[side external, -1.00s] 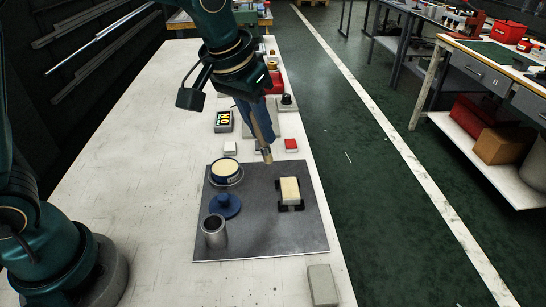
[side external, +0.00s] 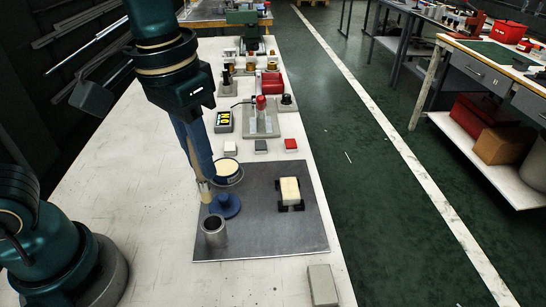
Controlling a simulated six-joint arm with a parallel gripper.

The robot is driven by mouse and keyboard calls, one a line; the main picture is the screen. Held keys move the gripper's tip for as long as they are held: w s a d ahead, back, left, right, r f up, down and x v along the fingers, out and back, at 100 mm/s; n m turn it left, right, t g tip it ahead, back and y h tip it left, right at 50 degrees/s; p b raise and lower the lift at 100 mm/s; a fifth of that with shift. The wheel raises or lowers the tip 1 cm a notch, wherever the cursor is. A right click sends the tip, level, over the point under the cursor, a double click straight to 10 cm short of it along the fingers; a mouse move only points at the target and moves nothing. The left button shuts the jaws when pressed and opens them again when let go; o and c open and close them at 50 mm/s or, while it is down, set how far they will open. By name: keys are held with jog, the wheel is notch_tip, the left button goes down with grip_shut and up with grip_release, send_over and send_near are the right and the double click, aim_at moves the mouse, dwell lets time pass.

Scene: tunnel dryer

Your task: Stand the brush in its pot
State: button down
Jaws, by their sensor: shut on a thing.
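My gripper (side external: 199,166) has blue fingers pointing down and is shut on the brush (side external: 204,190). Only the brush's lower part shows, light tan and hanging nearly upright below the fingers; the fingers hide the rest. The pot (side external: 214,232) is a grey metal cylinder with an open, dark top. It stands near the front left of the dark grey mat (side external: 270,230). The brush appears just behind the pot and a little left of it, beside the blue lid. I cannot tell its exact height above the mat.
A blue knobbed lid (side external: 225,206) lies behind the pot. A blue tin with cream contents (side external: 228,170) stands behind it. A cream block in a black holder (side external: 290,191) is on the mat's right. A grey block (side external: 322,285) lies at the front right.

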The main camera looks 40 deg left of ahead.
aim_at(201, 179)
jog(key=shift+f, duration=4.15)
jog(key=c, duration=0.7)
grip_release()
jog(key=shift+s+r, duration=0.15)
jog(key=shift+r, duration=1.1)
jog(key=shift+s+r, duration=0.15)
jog(key=shift+r, duration=1.1)
